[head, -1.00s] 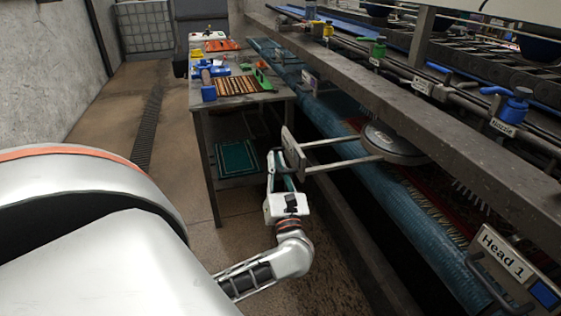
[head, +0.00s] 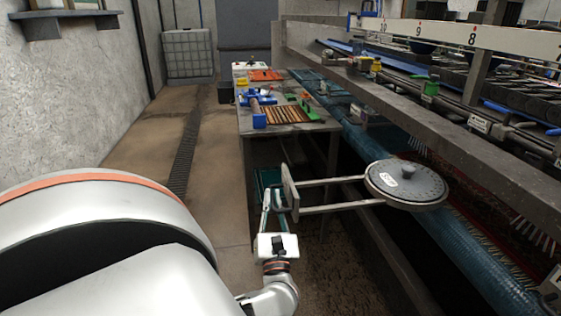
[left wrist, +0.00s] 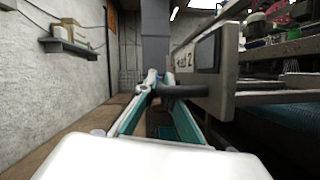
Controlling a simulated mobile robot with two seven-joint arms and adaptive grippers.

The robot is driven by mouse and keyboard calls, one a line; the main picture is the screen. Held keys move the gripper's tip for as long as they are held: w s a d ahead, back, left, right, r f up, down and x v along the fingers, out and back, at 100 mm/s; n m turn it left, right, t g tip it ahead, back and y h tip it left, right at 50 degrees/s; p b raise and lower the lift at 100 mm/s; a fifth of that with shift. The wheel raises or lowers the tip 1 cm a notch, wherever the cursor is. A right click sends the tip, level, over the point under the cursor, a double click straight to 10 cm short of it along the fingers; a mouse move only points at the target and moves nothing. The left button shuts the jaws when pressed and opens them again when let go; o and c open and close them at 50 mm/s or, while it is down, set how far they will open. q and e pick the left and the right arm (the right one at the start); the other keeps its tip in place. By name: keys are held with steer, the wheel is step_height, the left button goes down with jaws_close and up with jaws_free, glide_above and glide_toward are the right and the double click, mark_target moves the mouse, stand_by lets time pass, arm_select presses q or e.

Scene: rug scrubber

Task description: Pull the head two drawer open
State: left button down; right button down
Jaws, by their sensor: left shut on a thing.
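The head two drawer is a metal frame with a flat front plate (head: 290,188) and two rails. It carries a grey round scrubbing head (head: 405,184), which stands clear of the machine's long beam. In the left wrist view the drawer front (left wrist: 207,75) carries a label partly readable as "2", with a dark bar handle (left wrist: 185,91). My left gripper (head: 274,202) is shut on the handle at the plate's outer side; its fingers also show in the left wrist view (left wrist: 150,88). My right gripper is not in view.
A metal workbench (head: 290,127) with tools and coloured parts stands behind the drawer. The blue roller (head: 450,235) and the machine's grey beam (head: 420,110) run along the right. Open floor (head: 215,190) lies to the left, with a drain strip along it.

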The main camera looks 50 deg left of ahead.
arm_select(q)
steer(key=shift+s, duration=0.15)
steer(key=c, duration=2.2)
jaws_free()
steer(key=shift+o, duration=0.2)
steer(key=v, duration=1.2)
